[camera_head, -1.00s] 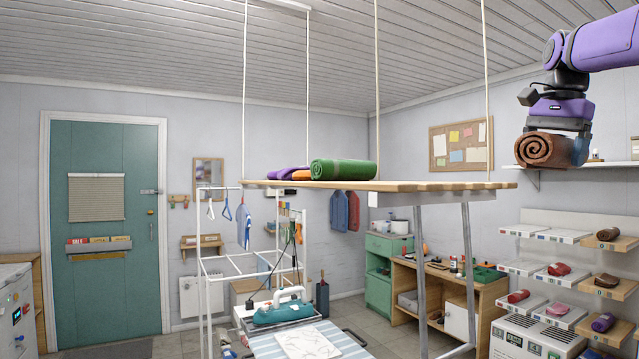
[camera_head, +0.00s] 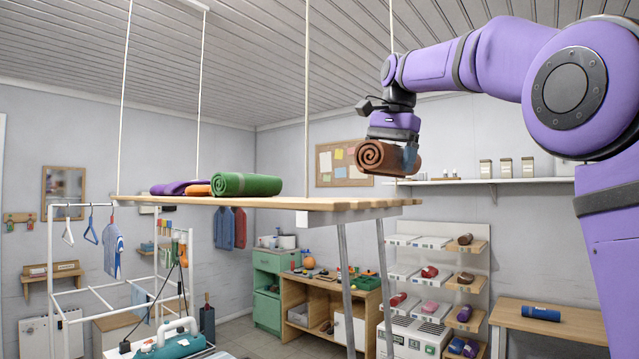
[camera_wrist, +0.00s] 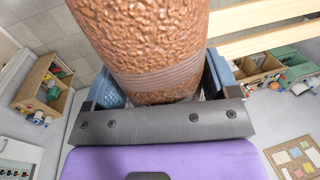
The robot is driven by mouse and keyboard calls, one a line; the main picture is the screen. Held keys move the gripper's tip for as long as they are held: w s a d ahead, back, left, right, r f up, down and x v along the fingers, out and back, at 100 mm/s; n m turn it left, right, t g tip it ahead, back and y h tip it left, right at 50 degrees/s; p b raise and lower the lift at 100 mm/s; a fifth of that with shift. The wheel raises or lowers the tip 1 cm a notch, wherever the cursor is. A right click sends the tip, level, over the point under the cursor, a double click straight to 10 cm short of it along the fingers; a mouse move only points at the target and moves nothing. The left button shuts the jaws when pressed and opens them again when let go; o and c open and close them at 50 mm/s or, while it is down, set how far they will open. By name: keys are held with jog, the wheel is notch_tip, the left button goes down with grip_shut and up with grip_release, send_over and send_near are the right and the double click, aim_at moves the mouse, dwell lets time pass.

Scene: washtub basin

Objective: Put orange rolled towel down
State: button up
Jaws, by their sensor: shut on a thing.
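My gripper (camera_head: 392,146) points down and is shut on a brown rolled towel (camera_head: 375,156). The roll's spiral end faces the camera. In the wrist view the towel (camera_wrist: 145,45) fills the space between the blue fingers of my gripper (camera_wrist: 165,85). The towel is in the air, near the right end of the hanging slatted wooden shelf (camera_head: 340,204) and higher than its top; their exact depth apart is unclear. On that shelf lie a green rolled towel (camera_head: 250,184), an orange one (camera_head: 197,190) mostly hidden beside it, and a purple one (camera_head: 172,188).
Ropes hold the shelf; one rope (camera_head: 307,100) stands between the green towel and my gripper. The shelf's right part is bare. A wall shelf (camera_head: 520,181) with jars is behind. A rack (camera_head: 445,280) of small rolls and a side table (camera_head: 560,320) with a blue roll stand lower right.

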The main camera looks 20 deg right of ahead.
jog(key=s+a, duration=0.1)
jog(key=a, duration=0.3)
jog(key=s+a, duration=0.1)
jog(key=a, duration=0.3)
jog(key=s+a+f, duration=0.1)
jog(key=a, duration=0.3)
jog(key=shift+s+a+f, duration=0.1)
jog(key=shift+s, duration=0.3)
jog(key=shift+s+d+x, duration=0.1)
jog(key=shift+s+x, duration=0.05)
jog(key=shift+x, duration=0.7)
jog(key=shift+s+d+x, duration=0.1)
jog(key=shift+s+x, duration=0.05)
jog(key=shift+x, duration=0.7)
jog(key=shift+f, duration=0.15)
jog(key=o, duration=0.9)
jog(key=v, duration=1.2)
